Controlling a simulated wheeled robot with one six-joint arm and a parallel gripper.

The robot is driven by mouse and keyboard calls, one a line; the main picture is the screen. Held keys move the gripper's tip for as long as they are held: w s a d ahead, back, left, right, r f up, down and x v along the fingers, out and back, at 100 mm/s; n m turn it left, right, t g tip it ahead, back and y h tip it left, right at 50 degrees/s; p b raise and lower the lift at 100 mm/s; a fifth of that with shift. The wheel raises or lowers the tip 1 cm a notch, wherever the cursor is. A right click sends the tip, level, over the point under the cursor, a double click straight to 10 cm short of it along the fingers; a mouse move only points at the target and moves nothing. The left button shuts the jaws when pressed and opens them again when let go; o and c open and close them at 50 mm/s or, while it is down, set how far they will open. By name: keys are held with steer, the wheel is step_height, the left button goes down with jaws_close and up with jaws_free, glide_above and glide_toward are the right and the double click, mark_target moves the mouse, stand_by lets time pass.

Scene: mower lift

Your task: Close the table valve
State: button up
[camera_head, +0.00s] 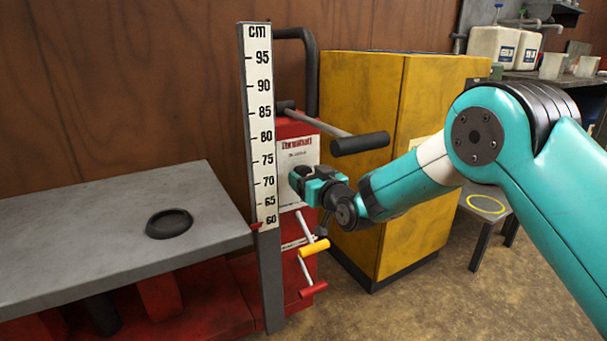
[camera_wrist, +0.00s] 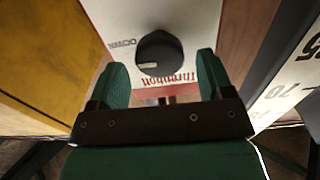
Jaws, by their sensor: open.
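A round black knob (camera_wrist: 160,50) with a light pointer mark sits on a white label panel (camera_wrist: 100,18) in the wrist view; I take it to be the table valve. My gripper (camera_head: 300,182) is open in front of the red cabinet (camera_head: 330,236). In the wrist view its two green fingers (camera_wrist: 162,72) stand on either side of the knob's lower part, with a gap on each side. I cannot tell how deep they reach around it. In the head view the gripper hides the knob. The grey lift table (camera_head: 95,240) is at the left.
A height scale (camera_head: 260,125) stands just left of my gripper. A black-gripped lever (camera_head: 360,143) juts out above it; a yellow handle (camera_head: 314,247) and a red handle (camera_head: 313,289) are below. A yellow cabinet (camera_head: 365,105) stands behind. Open floor lies at front right.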

mark_target(305, 174)
steer(key=shift+x, duration=1.5)
steer(key=c, duration=0.9)
